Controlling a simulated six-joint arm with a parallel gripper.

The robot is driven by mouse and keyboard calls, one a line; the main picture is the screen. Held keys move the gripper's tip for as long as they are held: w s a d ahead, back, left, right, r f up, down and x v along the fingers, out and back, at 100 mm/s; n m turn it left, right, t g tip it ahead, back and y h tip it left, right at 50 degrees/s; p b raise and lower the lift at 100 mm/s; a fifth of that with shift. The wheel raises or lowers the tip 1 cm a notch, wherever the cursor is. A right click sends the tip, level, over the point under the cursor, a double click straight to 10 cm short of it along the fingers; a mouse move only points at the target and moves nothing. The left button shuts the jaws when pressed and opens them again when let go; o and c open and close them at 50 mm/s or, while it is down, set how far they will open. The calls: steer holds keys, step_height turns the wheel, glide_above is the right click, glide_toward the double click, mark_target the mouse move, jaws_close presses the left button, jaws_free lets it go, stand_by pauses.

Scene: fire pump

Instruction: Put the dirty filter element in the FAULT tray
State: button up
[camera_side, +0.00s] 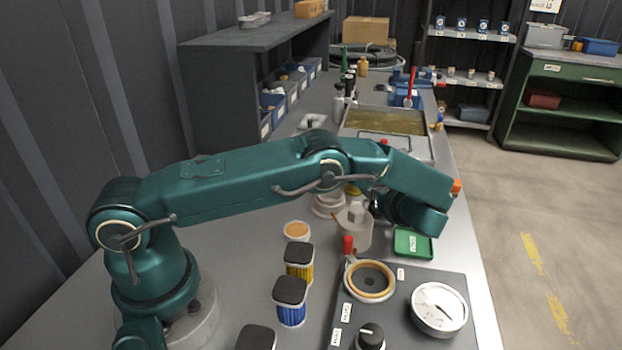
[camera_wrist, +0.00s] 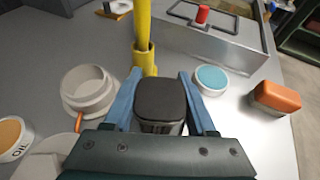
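In the wrist view a filter element with a dark square cap (camera_wrist: 160,97) and a greyish body stands between the blue fingers of my gripper (camera_wrist: 160,76). One finger lies close along each side of the cap. I cannot tell whether they press on it, or whether it rests on the bench. In the side view my arm hides the fingers. Other dark-capped filter elements, one yellow-bodied (camera_side: 299,268) and one blue-bodied (camera_side: 290,306), stand on the bench. No tray with a readable FAULT label shows.
A white jug (camera_side: 354,233) stands near my gripper. A plate with a round housing (camera_side: 370,281) and a gauge (camera_side: 440,308) lies in front. In the wrist view a yellow post (camera_wrist: 143,40), a white cup (camera_wrist: 88,92), a teal-topped round container (camera_wrist: 211,79) and an orange block (camera_wrist: 274,97) surround the fingers.

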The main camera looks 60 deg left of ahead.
steer(key=o, duration=0.4)
